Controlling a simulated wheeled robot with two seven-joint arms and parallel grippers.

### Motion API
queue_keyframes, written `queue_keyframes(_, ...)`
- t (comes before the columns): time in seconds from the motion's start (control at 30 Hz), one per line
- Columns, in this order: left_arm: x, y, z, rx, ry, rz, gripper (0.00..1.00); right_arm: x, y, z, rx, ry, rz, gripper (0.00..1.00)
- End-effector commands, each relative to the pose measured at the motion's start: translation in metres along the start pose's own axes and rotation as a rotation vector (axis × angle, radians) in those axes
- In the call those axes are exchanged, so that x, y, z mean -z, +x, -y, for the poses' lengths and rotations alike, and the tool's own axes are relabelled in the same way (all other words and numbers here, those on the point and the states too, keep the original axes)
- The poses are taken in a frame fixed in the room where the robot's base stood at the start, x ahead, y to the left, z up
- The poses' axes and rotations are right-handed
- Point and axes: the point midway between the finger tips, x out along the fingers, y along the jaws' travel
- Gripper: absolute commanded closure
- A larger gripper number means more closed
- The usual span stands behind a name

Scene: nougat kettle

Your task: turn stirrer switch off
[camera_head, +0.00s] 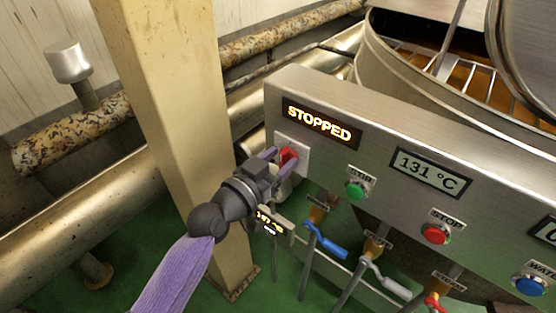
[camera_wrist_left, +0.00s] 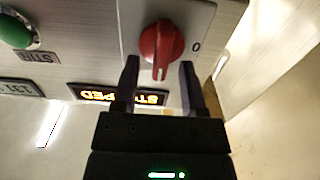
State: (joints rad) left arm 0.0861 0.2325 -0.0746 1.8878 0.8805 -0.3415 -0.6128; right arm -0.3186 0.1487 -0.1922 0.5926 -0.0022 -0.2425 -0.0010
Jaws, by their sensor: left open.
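The stirrer switch (camera_head: 287,157) is a red rotary knob on a pale plate (camera_head: 303,150) at the left end of the steel control panel. In the left wrist view the red knob (camera_wrist_left: 161,46) stands on its plate beside a "0" mark. My left gripper (camera_head: 280,160) is at the knob. In the left wrist view my left gripper (camera_wrist_left: 160,75) is open, with one finger on each side of the knob's lower end. Whether the fingers touch it I cannot tell. The display (camera_head: 319,122) above reads STOPPED. My right gripper is not in view.
A green STIR button (camera_head: 355,189), a red STOP button (camera_head: 435,233) and a blue water button (camera_head: 529,285) are on the panel. Valves with blue (camera_head: 325,242) and grey handles hang below. A beige post (camera_head: 165,110) stands left of the panel. The kettle (camera_head: 400,60) is behind.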

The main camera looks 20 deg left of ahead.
Motion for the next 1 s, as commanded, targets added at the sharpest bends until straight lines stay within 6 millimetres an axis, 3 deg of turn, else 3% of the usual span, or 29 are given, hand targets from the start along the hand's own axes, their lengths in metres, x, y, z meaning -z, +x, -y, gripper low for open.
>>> queue_keyframes(0.13,0.000,0.000,0.000,0.000,0.000,0.000,0.48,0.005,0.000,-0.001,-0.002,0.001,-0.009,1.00)
queue_keyframes(0.3,0.000,0.000,0.000,0.001,0.000,0.000,0.84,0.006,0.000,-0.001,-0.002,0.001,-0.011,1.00)
queue_keyframes(0.4,0.000,-0.001,0.000,0.001,0.000,0.000,1.00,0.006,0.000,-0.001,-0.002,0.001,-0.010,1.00)
queue_keyframes(0.77,0.000,-0.001,0.001,0.001,-0.013,-0.001,1.00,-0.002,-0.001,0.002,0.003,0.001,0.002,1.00)
queue_keyframes(1.0,0.001,-0.001,0.002,0.000,-0.116,0.000,1.00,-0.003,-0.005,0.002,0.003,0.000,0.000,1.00)
